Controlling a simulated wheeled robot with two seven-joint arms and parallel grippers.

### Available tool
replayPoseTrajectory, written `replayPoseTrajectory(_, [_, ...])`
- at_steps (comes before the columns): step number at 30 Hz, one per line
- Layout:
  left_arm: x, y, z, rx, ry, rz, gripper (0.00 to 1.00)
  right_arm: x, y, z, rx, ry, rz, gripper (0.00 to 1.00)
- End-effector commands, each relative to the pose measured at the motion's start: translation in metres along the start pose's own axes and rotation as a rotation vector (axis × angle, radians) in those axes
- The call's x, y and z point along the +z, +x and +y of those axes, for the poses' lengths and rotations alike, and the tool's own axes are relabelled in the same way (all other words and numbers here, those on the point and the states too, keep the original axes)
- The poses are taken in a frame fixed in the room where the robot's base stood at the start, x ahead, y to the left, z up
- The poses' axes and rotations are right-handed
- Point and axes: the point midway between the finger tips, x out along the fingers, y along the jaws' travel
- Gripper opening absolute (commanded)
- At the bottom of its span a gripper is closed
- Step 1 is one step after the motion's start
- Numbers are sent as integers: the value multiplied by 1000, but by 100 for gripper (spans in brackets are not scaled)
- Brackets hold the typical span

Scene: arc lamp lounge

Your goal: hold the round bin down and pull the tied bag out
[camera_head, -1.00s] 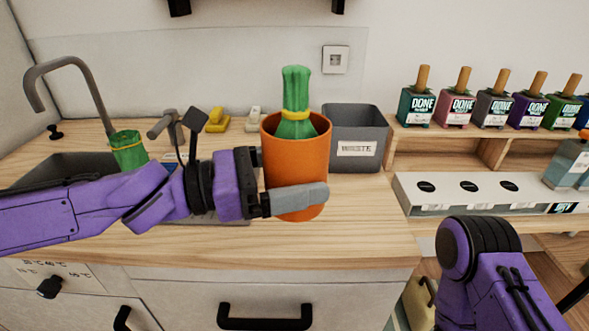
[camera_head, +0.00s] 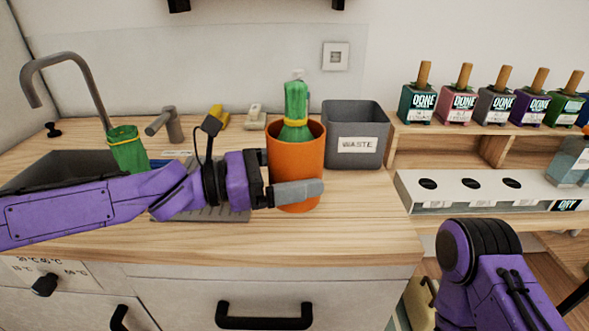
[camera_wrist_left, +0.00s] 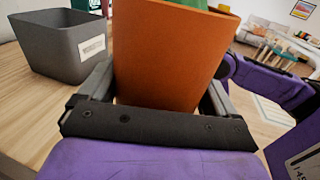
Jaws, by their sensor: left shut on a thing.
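The round orange bin (camera_head: 296,160) stands upright on or just above the wooden counter; I cannot tell which. The green tied bag (camera_head: 296,105) sits in it, its gathered neck sticking up above the rim with a yellow tie around it. My left gripper (camera_head: 298,190) is shut around the bin's sides, one grey finger across its front. In the left wrist view the bin (camera_wrist_left: 170,55) fills the space between the two fingers. My right arm shows at the lower right of the head view, but its fingers are not in view.
A grey waste box (camera_head: 357,135) stands close behind and right of the bin. A sink (camera_head: 60,172) with a tap and a green tumbler-like item (camera_head: 127,150) are at left. A white rack (camera_head: 480,190) and several labelled bottles (camera_head: 455,105) are at right. The front counter is clear.

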Motion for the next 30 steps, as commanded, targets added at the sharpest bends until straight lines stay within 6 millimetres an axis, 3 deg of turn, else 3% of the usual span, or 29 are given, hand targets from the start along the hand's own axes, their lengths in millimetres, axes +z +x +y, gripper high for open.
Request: replayPoseTrajectory(30, [-47,14,51,0,1,-1,49,3,8,-1,0,0,0,43])
